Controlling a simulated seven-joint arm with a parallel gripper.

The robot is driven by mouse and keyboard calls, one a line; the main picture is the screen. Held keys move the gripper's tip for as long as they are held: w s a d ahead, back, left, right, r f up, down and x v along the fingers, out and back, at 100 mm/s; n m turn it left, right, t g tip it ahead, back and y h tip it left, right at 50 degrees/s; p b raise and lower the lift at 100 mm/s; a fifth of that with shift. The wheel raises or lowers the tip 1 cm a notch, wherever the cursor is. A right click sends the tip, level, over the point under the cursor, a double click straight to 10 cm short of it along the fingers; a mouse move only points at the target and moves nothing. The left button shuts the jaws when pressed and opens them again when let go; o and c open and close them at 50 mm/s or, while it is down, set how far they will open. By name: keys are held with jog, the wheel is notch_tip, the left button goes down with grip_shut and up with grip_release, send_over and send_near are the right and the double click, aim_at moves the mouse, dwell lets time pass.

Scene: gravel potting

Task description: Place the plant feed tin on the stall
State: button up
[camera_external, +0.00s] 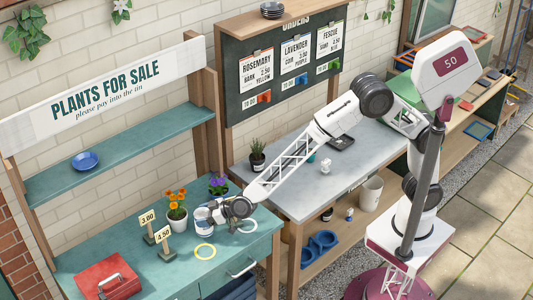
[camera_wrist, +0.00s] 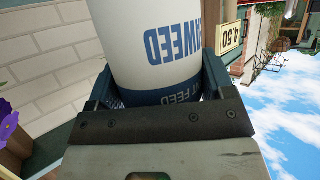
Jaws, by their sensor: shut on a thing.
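The plant feed tin (camera_wrist: 155,45) is white with a dark blue band and blue lettering, and it fills the middle of the wrist view. My gripper (camera_wrist: 155,95) is shut on it, with one finger on each side. In the external view the tin (camera_external: 202,219) is at my gripper (camera_external: 216,212), over the teal stall (camera_external: 225,255) beside the orange-flowered pot. I cannot tell whether the tin's base touches the stall top.
An orange-flowered pot (camera_external: 177,212) stands close left of the tin, with price signs 3.00 (camera_external: 148,219) and 4.50 (camera_external: 164,236) nearby. A purple-flowered pot (camera_external: 218,184) is behind. A red cash box (camera_external: 107,280) sits at the front left.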

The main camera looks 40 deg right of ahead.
jog(key=shift+f, duration=1.8)
jog(key=shift+f, duration=0.15)
jog(key=o, duration=1.1)
jog(key=shift+v, duration=6.1)
jog(key=shift+a, duration=0.1)
